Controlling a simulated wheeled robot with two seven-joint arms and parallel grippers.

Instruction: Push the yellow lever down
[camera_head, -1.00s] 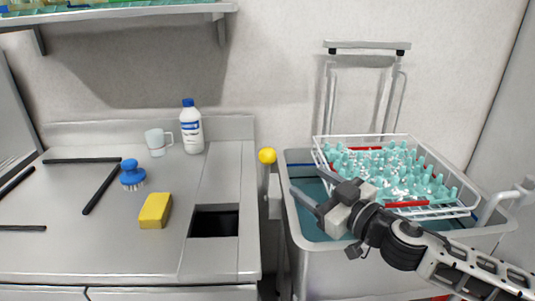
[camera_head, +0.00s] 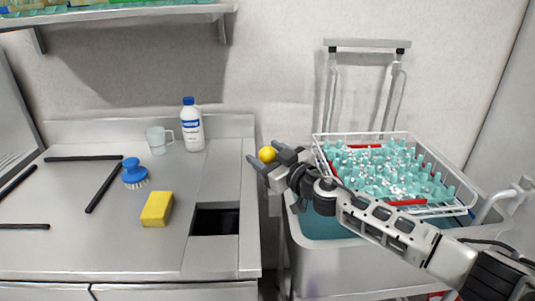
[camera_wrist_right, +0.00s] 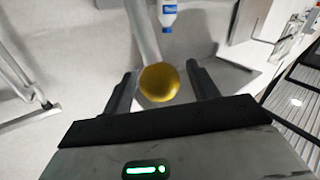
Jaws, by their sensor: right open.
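The yellow lever knob (camera_head: 267,154) stands at the gap between the metal counter and the basin, on top of a grey rod. My right gripper (camera_head: 262,154) is open at the knob, its fingers on either side of it in the head view. In the right wrist view the knob (camera_wrist_right: 159,82) lies between the two open fingertips of the right gripper (camera_wrist_right: 160,82), with its rod running up and away. I cannot tell whether a finger touches it. My left gripper is not in view.
The basin (camera_head: 310,250) at right holds a white wire rack (camera_head: 462,212) with turquoise pegged trays. On the counter (camera_head: 120,245) are a yellow sponge (camera_head: 157,209), blue brush (camera_head: 134,172), mug (camera_head: 158,140), bottle (camera_head: 192,128) and dark bars. The counter has a dark opening (camera_head: 216,221).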

